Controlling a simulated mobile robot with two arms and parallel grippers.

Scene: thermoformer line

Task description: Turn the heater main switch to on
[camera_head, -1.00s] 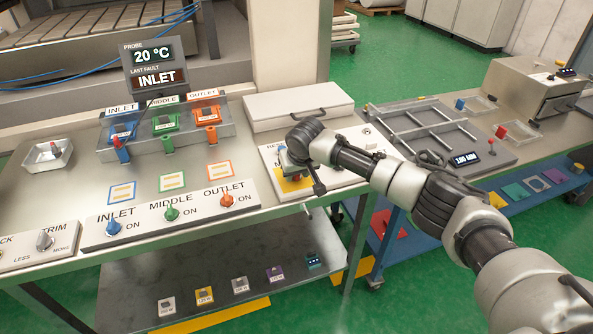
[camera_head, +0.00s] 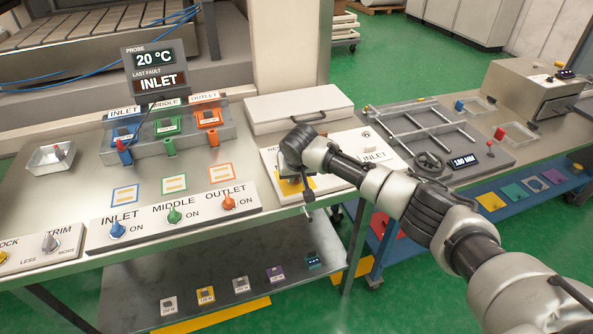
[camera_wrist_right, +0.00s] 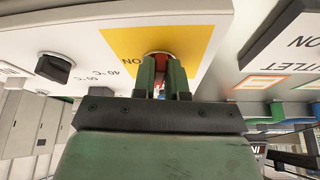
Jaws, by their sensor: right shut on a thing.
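The heater main switch is a red knob (camera_wrist_right: 160,56) on a yellow plate (camera_wrist_right: 190,45) marked ON, seen upside down in the right wrist view. My right gripper (camera_wrist_right: 164,80) is shut on the red knob, with one green finger on each side. The fingers and gripper body hide most of the knob. In the head view my right gripper (camera_head: 292,178) reaches down over the yellow plate (camera_head: 300,186) on the white panel, and the wrist hides the knob. The knob's exact angle cannot be told. My left gripper is not in view.
A black knob (camera_wrist_right: 54,67) with temperature marks sits beside the yellow plate. The INLET, MIDDLE and OUTLET knob panel (camera_head: 150,228) lies to the left. A white lidded box (camera_head: 298,107) stands behind. The probe display (camera_head: 155,68) reads 20 °C and INLET.

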